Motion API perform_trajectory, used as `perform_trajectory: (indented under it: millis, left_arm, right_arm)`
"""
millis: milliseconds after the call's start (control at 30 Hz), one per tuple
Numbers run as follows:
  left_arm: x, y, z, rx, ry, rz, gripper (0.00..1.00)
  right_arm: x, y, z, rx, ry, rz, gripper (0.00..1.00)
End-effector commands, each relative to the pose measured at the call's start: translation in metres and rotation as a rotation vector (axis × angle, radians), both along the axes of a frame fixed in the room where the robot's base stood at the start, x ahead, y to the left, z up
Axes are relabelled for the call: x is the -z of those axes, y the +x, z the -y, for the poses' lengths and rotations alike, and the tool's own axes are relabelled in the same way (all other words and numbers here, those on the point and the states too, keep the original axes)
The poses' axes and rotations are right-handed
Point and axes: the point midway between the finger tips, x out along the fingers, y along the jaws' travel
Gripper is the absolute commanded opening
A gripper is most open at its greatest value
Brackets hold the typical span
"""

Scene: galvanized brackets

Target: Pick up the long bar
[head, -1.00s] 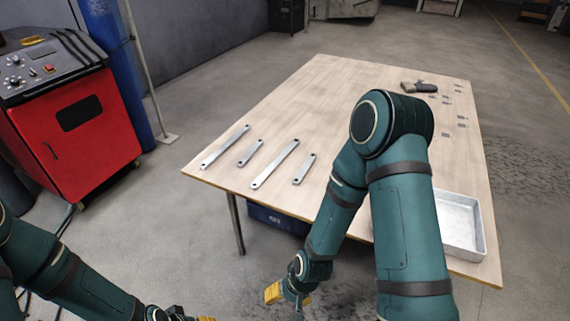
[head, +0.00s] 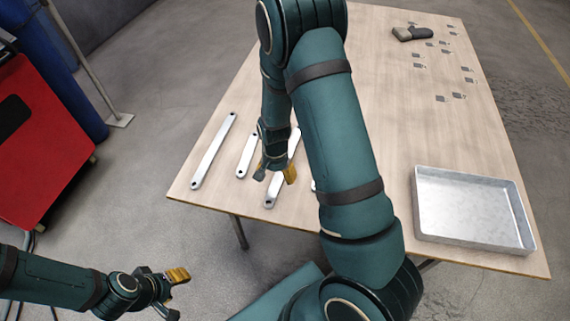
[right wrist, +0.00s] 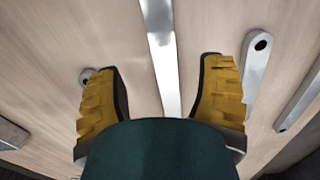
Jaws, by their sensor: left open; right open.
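Several flat silver bars with end holes lie side by side on the table. A long bar (head: 213,152) is at the far left, with a short bar (head: 246,157) to its right. A second long bar (head: 274,190) is partly hidden by my right gripper (head: 276,172). Another short bar (head: 313,185) is mostly hidden by my right arm. In the right wrist view, a bar (right wrist: 161,50) runs between the open yellow fingers of my right gripper (right wrist: 162,98), with nothing gripped. My left gripper (head: 173,293) is open and empty, off the table's front left.
The wooden table (head: 390,150) has an empty metal tray (head: 475,240) at its right front. A dark and grey tool (head: 412,33) and several small grey pieces (head: 441,98) lie toward the back right. A red cabinet (head: 40,150) stands left of the table.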

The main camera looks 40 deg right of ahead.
Motion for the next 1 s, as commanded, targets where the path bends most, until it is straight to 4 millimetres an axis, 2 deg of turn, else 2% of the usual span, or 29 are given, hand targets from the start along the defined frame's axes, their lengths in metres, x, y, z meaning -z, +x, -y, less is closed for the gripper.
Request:
perform_trajectory:
  millis: [267, 600, 833, 867, 1000]
  left_arm:
    - [0.005, 0.002, 0.0, 0.0, 0.001, 0.004, 0.47]
    - [0.02, 0.005, -0.001, -0.002, 0.002, 0.011, 0.47]
    - [0.02, 0.005, -0.001, -0.002, 0.002, 0.012, 0.47]
    - [0.02, 0.005, -0.001, -0.002, 0.002, 0.012, 0.47]
    - [0.02, 0.005, -0.001, -0.002, 0.002, 0.012, 0.47]
  right_arm:
    - [0.016, 0.001, 0.0, -0.001, 0.001, -0.001, 0.69]
    - [0.06, 0.005, 0.002, -0.002, 0.001, -0.001, 0.69]
    - [0.061, 0.005, 0.002, -0.002, 0.0, 0.002, 0.69]
    - [0.061, 0.005, 0.002, -0.002, 0.0, 0.002, 0.67]
    - [0.061, 0.005, 0.002, -0.002, 0.001, 0.002, 0.18]
